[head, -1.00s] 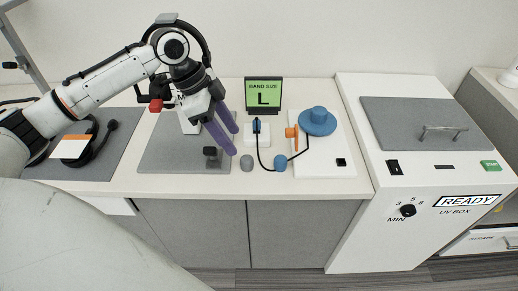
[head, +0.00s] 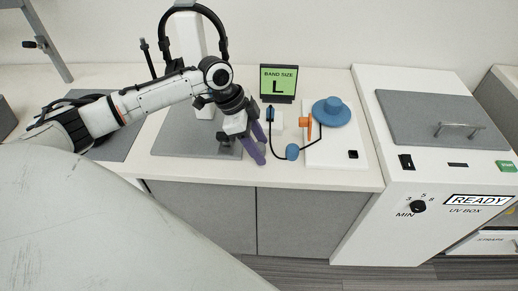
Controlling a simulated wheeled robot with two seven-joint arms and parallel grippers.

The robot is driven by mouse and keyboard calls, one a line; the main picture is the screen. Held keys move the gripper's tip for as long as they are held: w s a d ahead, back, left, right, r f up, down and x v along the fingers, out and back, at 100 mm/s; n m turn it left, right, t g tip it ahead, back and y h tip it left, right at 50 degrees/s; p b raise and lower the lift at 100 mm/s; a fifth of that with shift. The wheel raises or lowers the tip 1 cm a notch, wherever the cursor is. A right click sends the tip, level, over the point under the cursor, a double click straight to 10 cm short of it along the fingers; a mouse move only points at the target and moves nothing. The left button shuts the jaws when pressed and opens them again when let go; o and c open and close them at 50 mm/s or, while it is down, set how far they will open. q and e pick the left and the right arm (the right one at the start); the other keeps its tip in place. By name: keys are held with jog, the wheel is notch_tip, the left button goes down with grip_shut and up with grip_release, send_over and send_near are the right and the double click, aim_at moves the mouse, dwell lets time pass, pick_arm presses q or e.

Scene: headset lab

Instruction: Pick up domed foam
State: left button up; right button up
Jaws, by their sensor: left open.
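My left gripper (head: 259,147) has two purple fingers, apart and pointing down at the front edge of the counter, just right of the grey mat. A small grey rounded piece, which looks like the domed foam, stood at this spot earlier. It is not visible now, and the fingers cover where it was. I cannot tell whether they touch it or straddle it. My right gripper is not in view.
A blue ball on a black cable (head: 292,152), an orange clip (head: 305,122) and a blue hat-shaped piece (head: 331,112) are close on the right. A headset on a white stand (head: 187,38) rises behind my arm. A band-size sign (head: 278,82) stands behind.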

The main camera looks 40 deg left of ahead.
pick_arm(q)
jog(key=c, duration=1.1)
jog(key=shift+r, duration=0.15)
